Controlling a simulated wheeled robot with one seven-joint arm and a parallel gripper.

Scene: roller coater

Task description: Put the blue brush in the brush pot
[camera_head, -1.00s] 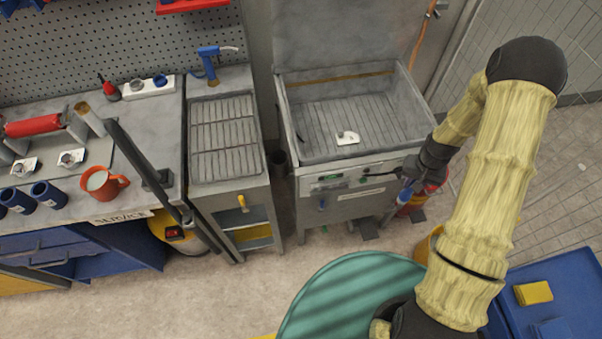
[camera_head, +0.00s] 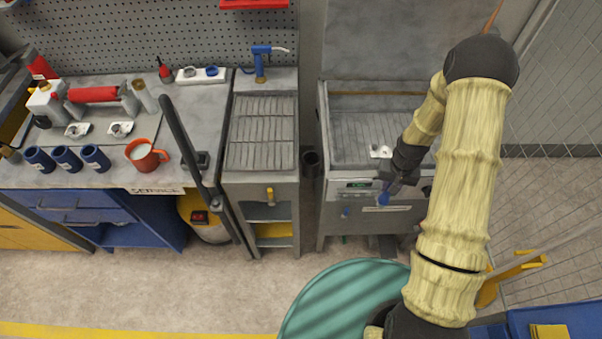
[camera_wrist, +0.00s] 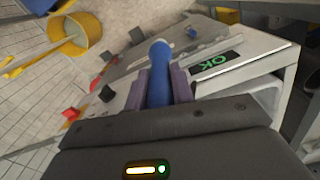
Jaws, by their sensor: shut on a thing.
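My gripper (camera_head: 394,186) is in front of the washing unit's front panel, at its right side. In the wrist view my gripper (camera_wrist: 160,88) is shut on the blue brush (camera_wrist: 160,75), with a finger on each side of its blue handle. A small blue part of the brush (camera_head: 384,198) shows below the gripper in the head view; its bristles cannot be made out.
The washing unit (camera_head: 345,215) has a green display on its panel. The bench (camera_head: 185,150) at the left holds an orange jug (camera_head: 145,155), blue cups (camera_head: 67,159) and a red roller (camera_head: 93,95). A teal round surface (camera_head: 330,305) is in front. Open floor lies at the left front.

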